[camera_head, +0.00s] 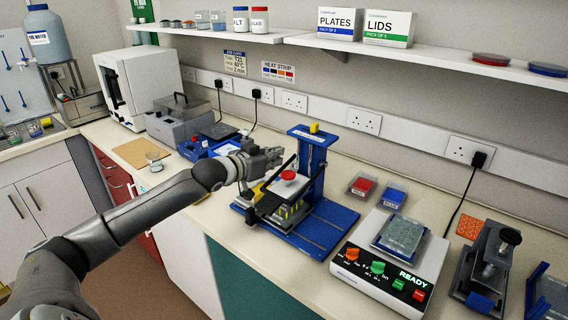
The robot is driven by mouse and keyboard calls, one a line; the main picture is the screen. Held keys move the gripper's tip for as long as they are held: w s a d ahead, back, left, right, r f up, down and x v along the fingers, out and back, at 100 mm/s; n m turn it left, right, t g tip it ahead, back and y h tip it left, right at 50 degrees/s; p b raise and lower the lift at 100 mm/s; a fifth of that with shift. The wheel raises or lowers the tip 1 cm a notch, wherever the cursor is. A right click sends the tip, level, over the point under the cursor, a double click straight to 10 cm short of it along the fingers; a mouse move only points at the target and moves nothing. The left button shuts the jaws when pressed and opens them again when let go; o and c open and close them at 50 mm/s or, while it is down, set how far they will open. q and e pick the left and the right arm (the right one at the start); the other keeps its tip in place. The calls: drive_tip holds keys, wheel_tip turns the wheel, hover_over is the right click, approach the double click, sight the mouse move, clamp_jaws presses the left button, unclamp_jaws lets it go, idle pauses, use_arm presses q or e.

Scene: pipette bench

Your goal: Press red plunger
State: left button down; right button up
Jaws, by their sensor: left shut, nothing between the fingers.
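The red plunger (289,175) is a round red knob on top of a white block in the blue pipetting stand (318,165) at the middle of the bench. Yellow-tipped parts show under the white block. My left gripper (278,157) is shut and empty. In the picture it is just left of and a little above the red plunger; I cannot tell the exact gap. The arm and gripper hide part of the stand's left side. My right gripper is not in view.
A balance-like device (388,262) with coloured knobs and a READY display stands right of the stand. Small red (362,186) and blue (392,197) trays lie behind it. A blue device (213,142) sits behind my left gripper. A shelf (440,63) runs above the bench.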

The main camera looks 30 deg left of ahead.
sight(284, 176)
use_arm(q)
drive_tip(key=p+x, duration=0.1)
drive_tip(key=x, duration=0.3)
drive_tip(key=shift+r, duration=0.2)
wheel_tip(284, 176, down, 4)
drive_tip(key=shift+d+r+p, duration=0.1)
drive_tip(key=shift+r+p, duration=0.15)
drive_tip(key=shift+p, duration=0.5)
drive_tip(key=shift+s+f, duration=0.1)
drive_tip(key=shift+f, duration=0.3)
drive_tip(key=shift+f, duration=0.15)
